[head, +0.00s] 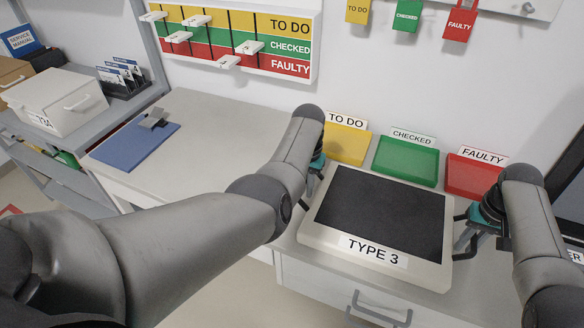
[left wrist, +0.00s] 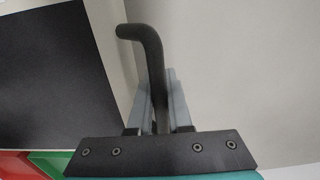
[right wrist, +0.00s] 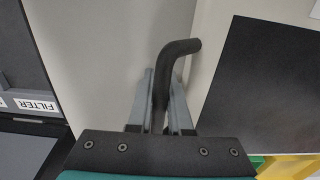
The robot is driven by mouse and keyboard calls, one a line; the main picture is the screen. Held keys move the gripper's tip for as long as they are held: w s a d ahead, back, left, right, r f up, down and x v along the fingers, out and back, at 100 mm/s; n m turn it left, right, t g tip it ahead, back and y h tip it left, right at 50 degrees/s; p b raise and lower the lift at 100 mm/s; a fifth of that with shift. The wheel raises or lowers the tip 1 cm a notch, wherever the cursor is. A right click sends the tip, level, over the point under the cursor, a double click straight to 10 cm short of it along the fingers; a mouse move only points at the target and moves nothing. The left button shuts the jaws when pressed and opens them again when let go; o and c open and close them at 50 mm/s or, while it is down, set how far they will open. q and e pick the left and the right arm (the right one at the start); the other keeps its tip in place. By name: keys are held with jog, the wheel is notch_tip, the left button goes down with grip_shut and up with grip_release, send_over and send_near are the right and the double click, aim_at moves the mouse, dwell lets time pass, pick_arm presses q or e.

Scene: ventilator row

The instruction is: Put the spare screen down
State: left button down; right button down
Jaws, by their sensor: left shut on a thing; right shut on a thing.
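The spare screen (head: 383,213) has a pale frame, a dark panel and a "TYPE 3" label. It is at the right of the worktop in the head view, face up and tilted towards me. Whether it touches the worktop I cannot tell. My left gripper (left wrist: 155,105) is shut on the dark side handle (left wrist: 150,60) at the screen's left. My right gripper (right wrist: 162,105) is shut on the handle (right wrist: 168,70) at its right. In the head view my arms partly hide both grippers and handles.
Yellow TO DO (head: 346,145), green CHECKED (head: 406,161) and red FAULTY (head: 472,177) trays stand behind the screen. A blue mat (head: 130,147) with a small grey object lies at the left. The worktop (head: 215,125) between is clear. A drawer (head: 335,297) is below the screen.

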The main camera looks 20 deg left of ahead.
pick_arm(q)
jog(key=c, duration=1.3)
grip_release()
jog(key=shift+f, duration=0.1)
pick_arm(e)
jog(key=c, duration=1.3)
grip_release()
jog(key=shift+f, duration=0.1)
pick_arm(q)
jog(key=o, duration=0.5)
jog(key=shift+c, duration=0.2)
pick_arm(e)
jog(key=o, duration=0.5)
jog(key=shift+c, duration=0.2)
